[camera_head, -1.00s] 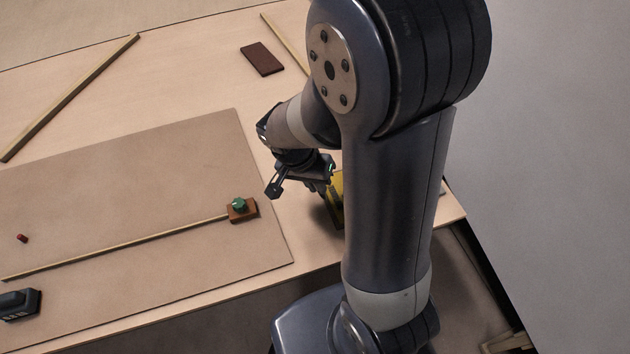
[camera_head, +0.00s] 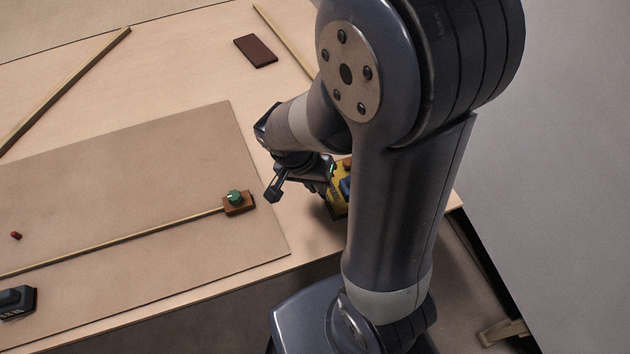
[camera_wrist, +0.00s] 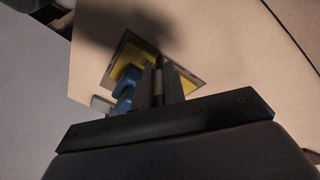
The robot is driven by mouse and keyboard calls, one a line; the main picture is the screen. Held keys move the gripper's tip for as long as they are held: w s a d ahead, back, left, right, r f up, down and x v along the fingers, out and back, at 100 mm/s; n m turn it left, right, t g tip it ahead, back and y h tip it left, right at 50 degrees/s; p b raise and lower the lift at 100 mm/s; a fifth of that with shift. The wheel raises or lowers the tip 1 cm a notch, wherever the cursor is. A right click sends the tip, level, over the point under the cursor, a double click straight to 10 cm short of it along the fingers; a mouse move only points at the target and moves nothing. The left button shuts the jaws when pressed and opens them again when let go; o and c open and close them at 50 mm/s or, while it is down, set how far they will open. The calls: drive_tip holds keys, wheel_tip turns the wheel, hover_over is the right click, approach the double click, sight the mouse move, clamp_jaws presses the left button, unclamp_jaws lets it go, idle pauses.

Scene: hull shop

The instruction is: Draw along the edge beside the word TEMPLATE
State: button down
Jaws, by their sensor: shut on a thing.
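My gripper (camera_wrist: 158,78) shows from behind in the wrist view, shut on a thin dark pen-like tool (camera_wrist: 158,88). Its tip is hard to make out. The fingers are over a yellow tray (camera_wrist: 185,78); I cannot tell whether the tool touches it. In the head view my gripper (camera_head: 322,186) is at the left side of this tray, partly hidden by my arm. A large brown panel (camera_head: 130,180) lies on the table to the left. I cannot read the word TEMPLATE anywhere.
A thin batten (camera_head: 120,243) crosses the panel to a brown block with a green knob (camera_head: 236,198). A black tool (camera_head: 16,302) and a small red piece (camera_head: 15,236) lie left. A blue thing (camera_wrist: 127,84) is at the tray. A dark brown block (camera_head: 255,51) lies behind.

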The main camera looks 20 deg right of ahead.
drive_tip(key=shift+s, duration=0.15)
drive_tip(key=shift+s, duration=0.55)
drive_tip(key=shift+s+b, duration=0.3)
drive_tip(key=shift+s, duration=0.4)
drive_tip(key=shift+s, duration=0.15)
drive_tip(key=shift+s, duration=0.3)
wheel_tip(320, 180, up, 13)
drive_tip(key=p, duration=1)
